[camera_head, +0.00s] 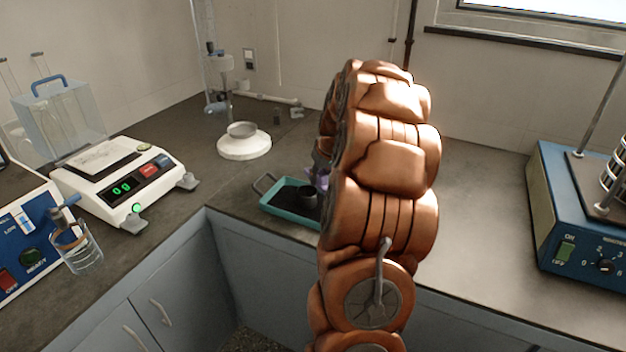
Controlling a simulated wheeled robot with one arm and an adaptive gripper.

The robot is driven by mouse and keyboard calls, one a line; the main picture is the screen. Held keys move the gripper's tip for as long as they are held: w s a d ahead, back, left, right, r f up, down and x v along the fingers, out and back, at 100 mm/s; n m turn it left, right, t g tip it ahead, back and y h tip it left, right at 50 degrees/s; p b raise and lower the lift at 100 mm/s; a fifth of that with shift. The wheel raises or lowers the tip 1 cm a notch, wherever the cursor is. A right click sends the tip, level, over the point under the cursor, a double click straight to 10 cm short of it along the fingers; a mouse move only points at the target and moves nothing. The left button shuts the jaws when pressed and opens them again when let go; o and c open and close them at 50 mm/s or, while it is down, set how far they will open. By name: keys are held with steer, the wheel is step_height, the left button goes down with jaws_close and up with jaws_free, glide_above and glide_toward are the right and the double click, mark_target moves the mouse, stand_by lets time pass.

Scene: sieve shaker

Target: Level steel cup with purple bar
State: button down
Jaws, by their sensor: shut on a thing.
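A small dark steel cup (307,196) stands in a teal tray (279,211), just left of my arm. A purple bar (318,179) shows as a small patch above and right of the cup, at the edge of my arm. My gripper (322,165) is mostly hidden behind my copper arm; only a dark sliver shows. It is shut on the purple bar, above the cup's right side. The picture does not show whether bar and cup touch. The cup's contents are too small to tell.
A white round base with a shallow dish (243,140) stands behind the tray. A balance (120,178) and a beaker (76,248) are at left. A blue sieve shaker (575,225) stands at right. The counter (475,200) between my arm and the shaker is clear.

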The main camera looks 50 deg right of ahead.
steer(key=shift+s+d, duration=0.1)
steer(key=shift+d, duration=0.3)
steer(key=shift+d+r, duration=0.1)
steer(key=shift+r, duration=2.9)
